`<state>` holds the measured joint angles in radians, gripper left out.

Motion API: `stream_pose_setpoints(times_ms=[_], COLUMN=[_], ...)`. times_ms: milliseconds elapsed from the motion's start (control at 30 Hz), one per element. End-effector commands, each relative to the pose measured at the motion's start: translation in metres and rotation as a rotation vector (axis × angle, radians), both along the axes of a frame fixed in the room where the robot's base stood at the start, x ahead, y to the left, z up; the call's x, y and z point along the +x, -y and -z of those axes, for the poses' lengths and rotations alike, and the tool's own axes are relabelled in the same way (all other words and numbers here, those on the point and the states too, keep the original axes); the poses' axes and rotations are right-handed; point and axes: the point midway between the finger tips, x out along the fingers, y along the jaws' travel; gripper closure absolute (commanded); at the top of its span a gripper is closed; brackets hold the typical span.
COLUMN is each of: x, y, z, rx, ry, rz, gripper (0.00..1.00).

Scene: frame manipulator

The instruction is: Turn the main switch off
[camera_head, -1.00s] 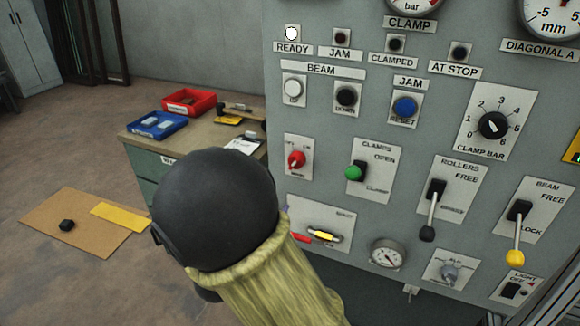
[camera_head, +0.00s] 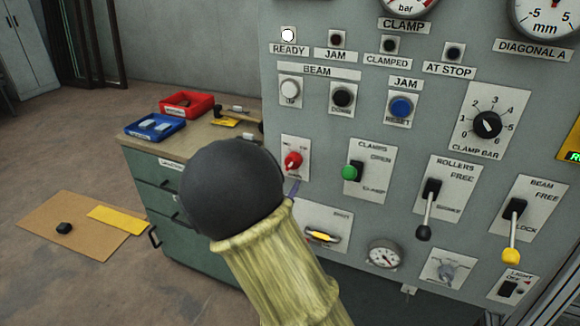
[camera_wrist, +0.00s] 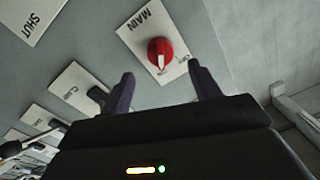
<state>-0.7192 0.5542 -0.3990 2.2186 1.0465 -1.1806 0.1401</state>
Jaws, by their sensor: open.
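The main switch is a red rotary knob (camera_head: 292,162) on a white plate at the left of the grey control panel. In the wrist view the knob (camera_wrist: 160,54) sits on its plate marked MAIN, upside down, with a white pointer line. My gripper (camera_wrist: 160,82) is open. Its two dark fingers are spread to either side below the knob, and the knob shows between and beyond their tips, apart from them. In the head view my arm's dark joint and yellowish sleeve hide most of the gripper; one fingertip (camera_head: 294,188) shows just below the switch plate.
To the right on the panel are a green clamps lever (camera_head: 350,172), a rollers lever (camera_head: 424,231) and a yellow-tipped beam lever (camera_head: 511,254). A yellow handle (camera_head: 320,236) sits below. A bench (camera_head: 150,146) with red and blue trays stands left.

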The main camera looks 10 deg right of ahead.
Motion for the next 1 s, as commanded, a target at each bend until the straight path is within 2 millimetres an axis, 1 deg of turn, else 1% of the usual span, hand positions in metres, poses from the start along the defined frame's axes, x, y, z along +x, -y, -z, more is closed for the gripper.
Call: stream_pose_setpoints(times_ms=[33, 200, 300, 400, 533, 767, 867, 900, 1000], x=[0.008, 0.033, 0.046, 0.055, 0.060, 0.060, 0.060, 0.060, 0.060], y=[0.006, 0.023, 0.031, 0.036, 0.039, 0.040, 0.039, 0.039, 0.039], z=[0.000, 0.000, 0.000, 0.000, 0.000, 0.000, 0.000, 0.000, 0.000], rx=[-0.002, -0.001, 0.000, -0.001, -0.001, -0.001, -0.001, -0.001, -0.001], ry=[0.001, 0.000, 0.000, 0.000, -0.001, -0.001, 0.000, 0.000, 0.000], rz=[0.003, 0.003, 0.001, 0.000, -0.001, -0.001, -0.001, -0.001, -0.001], gripper=[0.38, 0.38, 0.38, 0.38, 0.38, 0.38, 0.55, 0.63, 0.82])
